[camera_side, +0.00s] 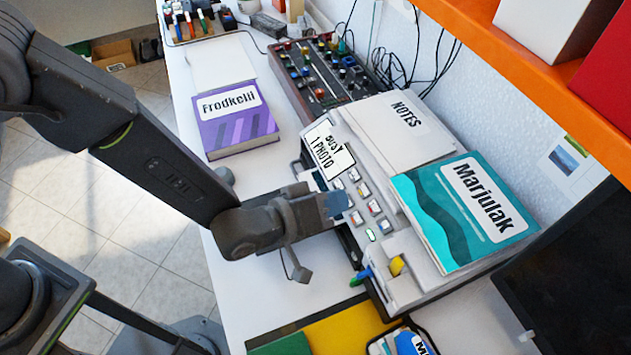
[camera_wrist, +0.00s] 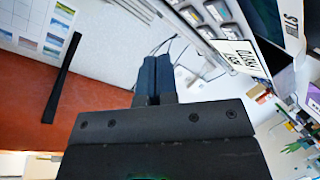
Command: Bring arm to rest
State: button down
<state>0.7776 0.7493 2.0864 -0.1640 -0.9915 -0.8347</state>
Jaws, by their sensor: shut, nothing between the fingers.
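My gripper (camera_side: 338,204) is at the end of my arm in the side view, over the white desk, close to the front of a light-grey machine (camera_side: 402,290) with several buttons. I cannot tell whether the fingertips touch the machine. In the wrist view the two dark fingers of my gripper (camera_wrist: 154,66) lie together with nothing between them. My arm reaches in from the left, raised above the desk.
A teal "Marjulak" book (camera_side: 465,213) and a white "NOTES" stack (camera_side: 398,130) lie on the machine. A purple "Frodkelil" book (camera_side: 236,120) lies on the desk. A mixer panel (camera_side: 318,80) with cables stands behind. An orange shelf (camera_side: 520,75) overhangs at upper right.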

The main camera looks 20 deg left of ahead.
jog(key=w+a+r+m+g+y, duration=0.15)
jog(key=a+r+y, duration=0.35)
jog(key=a+r, duration=1.15)
jog(key=s+a+r+g+y, duration=0.1)
jog(key=s+a+g, duration=0.1)
jog(key=s+a, duration=0.6)
jog(key=s+a+r+m+g+y, duration=0.1)
jog(key=s+a+r+g+y, duration=0.1)
jog(key=s+a, duration=0.7)
jog(key=shift+s+a+r+g+y, duration=0.15)
jog(key=shift+s+a+g+y, duration=0.15)
jog(key=shift+a+g, duration=0.15)
